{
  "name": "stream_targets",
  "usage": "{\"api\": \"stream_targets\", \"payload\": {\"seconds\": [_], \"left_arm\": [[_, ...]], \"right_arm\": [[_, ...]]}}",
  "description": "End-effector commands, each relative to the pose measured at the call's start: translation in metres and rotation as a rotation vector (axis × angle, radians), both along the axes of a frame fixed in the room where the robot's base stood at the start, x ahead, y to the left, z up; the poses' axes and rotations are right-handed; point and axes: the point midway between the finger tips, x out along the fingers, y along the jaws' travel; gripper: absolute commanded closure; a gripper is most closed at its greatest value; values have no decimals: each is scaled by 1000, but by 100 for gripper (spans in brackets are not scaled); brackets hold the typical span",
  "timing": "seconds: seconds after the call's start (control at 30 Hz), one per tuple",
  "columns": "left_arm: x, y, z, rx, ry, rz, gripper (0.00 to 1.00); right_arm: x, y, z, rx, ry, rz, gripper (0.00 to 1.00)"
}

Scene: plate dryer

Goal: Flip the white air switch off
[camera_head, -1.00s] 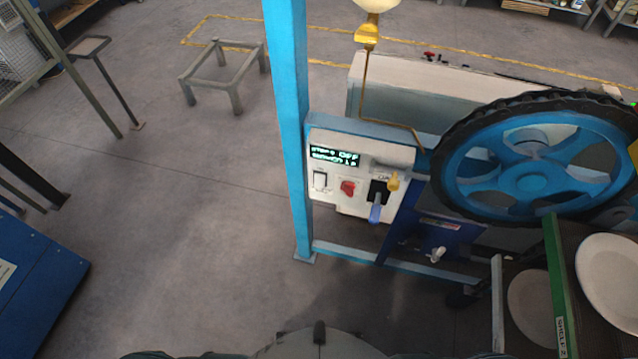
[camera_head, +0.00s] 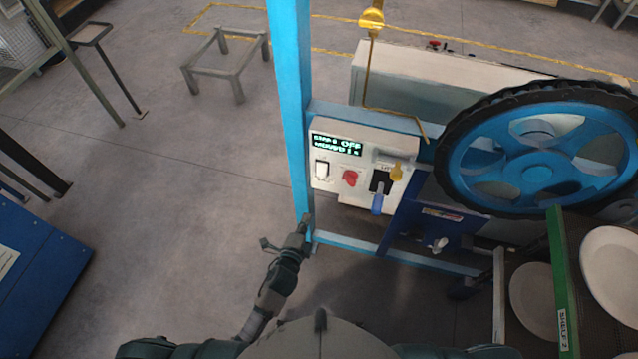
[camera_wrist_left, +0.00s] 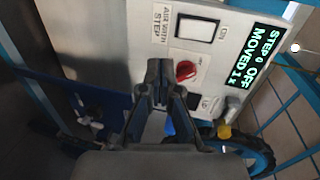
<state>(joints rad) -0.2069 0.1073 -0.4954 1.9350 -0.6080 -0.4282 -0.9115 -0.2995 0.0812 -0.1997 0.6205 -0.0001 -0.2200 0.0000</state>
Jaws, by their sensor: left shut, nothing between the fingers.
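The white switch (camera_head: 322,169) is a rocker in a dark frame at the left of the white control panel (camera_head: 338,185). It also shows in the left wrist view (camera_wrist_left: 197,30), near the panel's top. My left gripper (camera_head: 305,218) is shut and empty, below the panel beside the blue post's foot in the head view. In the left wrist view its closed fingertips (camera_wrist_left: 160,68) point toward the panel, apart from the switch in the picture. The display (camera_head: 337,145) above the switch shows text with "OFF". My right gripper is out of view.
A red knob (camera_head: 350,178) and a blue-handled lever (camera_head: 377,202) sit right of the switch. The blue post (camera_head: 290,100) stands at the panel's left edge. A large blue wheel (camera_head: 535,172) and plates (camera_head: 612,272) are on the right.

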Motion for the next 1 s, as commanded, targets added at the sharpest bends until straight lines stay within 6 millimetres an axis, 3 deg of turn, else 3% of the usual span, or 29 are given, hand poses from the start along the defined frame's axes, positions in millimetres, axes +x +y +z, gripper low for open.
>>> {"api": "stream_targets", "payload": {"seconds": [0.03,0.13,0.57,0.77,1.0], "left_arm": [[0,-1,13,14,-29,-5,100],[1,-3,26,31,-59,-9,100],[5,-4,28,32,-65,-10,100],[33,-12,23,30,-65,-9,100],[83,-25,14,31,-64,-8,100]], "right_arm": [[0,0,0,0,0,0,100],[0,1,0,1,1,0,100],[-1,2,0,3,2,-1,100],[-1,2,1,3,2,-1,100],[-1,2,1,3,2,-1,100]]}}
